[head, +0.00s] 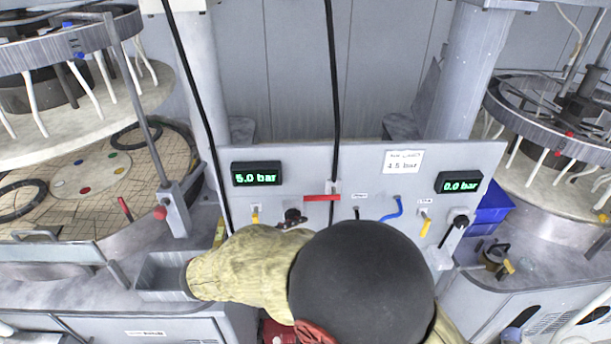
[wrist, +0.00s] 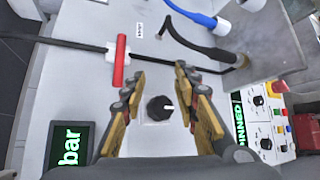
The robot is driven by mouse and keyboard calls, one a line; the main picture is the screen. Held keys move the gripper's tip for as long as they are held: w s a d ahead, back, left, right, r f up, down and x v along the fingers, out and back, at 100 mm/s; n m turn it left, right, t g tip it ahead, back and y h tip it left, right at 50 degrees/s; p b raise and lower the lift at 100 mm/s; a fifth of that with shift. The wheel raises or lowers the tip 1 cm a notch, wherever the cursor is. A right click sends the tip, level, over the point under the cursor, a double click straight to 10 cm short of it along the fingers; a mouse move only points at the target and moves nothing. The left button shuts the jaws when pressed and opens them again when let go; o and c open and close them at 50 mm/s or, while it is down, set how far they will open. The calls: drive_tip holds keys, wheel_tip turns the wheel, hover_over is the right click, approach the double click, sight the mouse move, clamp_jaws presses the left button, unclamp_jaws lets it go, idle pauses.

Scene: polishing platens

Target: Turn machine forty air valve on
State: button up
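A valve with a red lever (head: 321,197) sits on the grey panel between the two displays. It also shows in the wrist view, where the red lever (wrist: 120,62) lies across the black hose. The left display (head: 256,174) reads 5.0 bar and the right display (head: 459,182) reads 0.0 bar. My gripper (wrist: 157,82) is open, with yellow-and-grey fingers either side of a black knob (wrist: 160,107). I cannot tell whether they touch it. The red lever is just beyond the left finger. My arm hides most of the gripper in the head view. No machine number is legible.
Yellow levers (head: 255,215) (head: 425,226) and a blue hose (head: 392,208) are on the panel. A paper sign (head: 403,162) reads 4.5 bar. Polishing machines stand left and right. A control box (wrist: 267,125) with knobs and coloured buttons is at the wrist view's right.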

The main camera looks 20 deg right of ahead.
sight(313, 200)
wheel_tip(313, 200, up, 5)
drive_tip(key=w+m+t+h, duration=0.1)
drive_tip(key=w+m, duration=0.1)
drive_tip(key=x, duration=0.4)
drive_tip(key=p+x, duration=0.1)
drive_tip(key=x, duration=0.3)
drive_tip(key=shift+w+a+r, duration=0.15)
drive_tip(key=shift+w+r, duration=0.05)
drive_tip(key=shift+c, duration=1.4)
clamp_jaws()
